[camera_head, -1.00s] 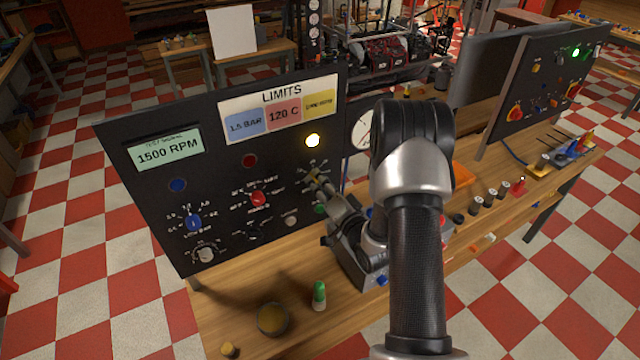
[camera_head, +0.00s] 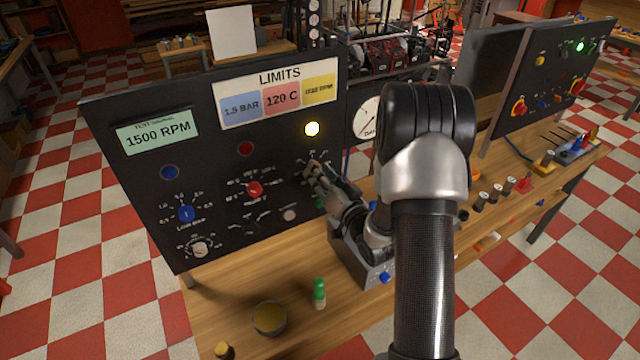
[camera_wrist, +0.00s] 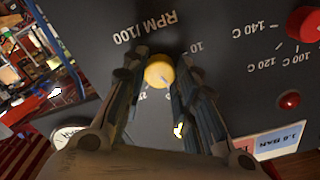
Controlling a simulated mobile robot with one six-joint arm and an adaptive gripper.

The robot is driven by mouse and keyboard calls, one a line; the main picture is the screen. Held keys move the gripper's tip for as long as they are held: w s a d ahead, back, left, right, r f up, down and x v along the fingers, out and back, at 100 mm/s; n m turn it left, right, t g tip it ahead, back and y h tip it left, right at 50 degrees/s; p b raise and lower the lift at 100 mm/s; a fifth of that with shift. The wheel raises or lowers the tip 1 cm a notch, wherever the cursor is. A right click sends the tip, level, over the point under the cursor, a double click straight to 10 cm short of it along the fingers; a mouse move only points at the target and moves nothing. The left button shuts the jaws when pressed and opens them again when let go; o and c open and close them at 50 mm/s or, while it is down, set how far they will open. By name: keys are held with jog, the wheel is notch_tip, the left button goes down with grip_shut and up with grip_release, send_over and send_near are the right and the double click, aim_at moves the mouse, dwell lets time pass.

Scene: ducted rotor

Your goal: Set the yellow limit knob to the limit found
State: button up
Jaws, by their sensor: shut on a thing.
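The yellow limit knob (camera_wrist: 159,71) sits on the dark panel (camera_head: 120,185), by the lettering "RPM /100". In the wrist view its pale pointer mark slants toward the lower right; the scale number there is partly hidden. My gripper (camera_wrist: 157,68) is shut on the knob, one finger on each side. In the head view my gripper (camera_head: 319,172) hides most of the knob. The limits card (camera_head: 280,96) shows 1.5 BAR, 120 C and a yellow RPM field too small to read surely. The display (camera_head: 157,137) reads 1500 RPM.
A red knob (camera_head: 254,189) and a blue knob (camera_head: 186,213) are left of my gripper on the panel. A bowl (camera_head: 269,318) and a green-capped bottle (camera_head: 319,293) stand on the wooden bench (camera_head: 215,300) below. A round gauge (camera_head: 366,118) stands just right of the panel.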

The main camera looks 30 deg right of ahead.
jog(key=n+b, duration=0.5)
jog(key=shift+b, duration=0.4)
jog(key=shift+n, duration=0.3)
jog(key=o, duration=1.1)
jog(key=shift+s, duration=0.1)
jog(key=s, duration=0.7)
jog(key=shift+s+d, duration=0.15)
jog(key=shift+s, duration=0.05)
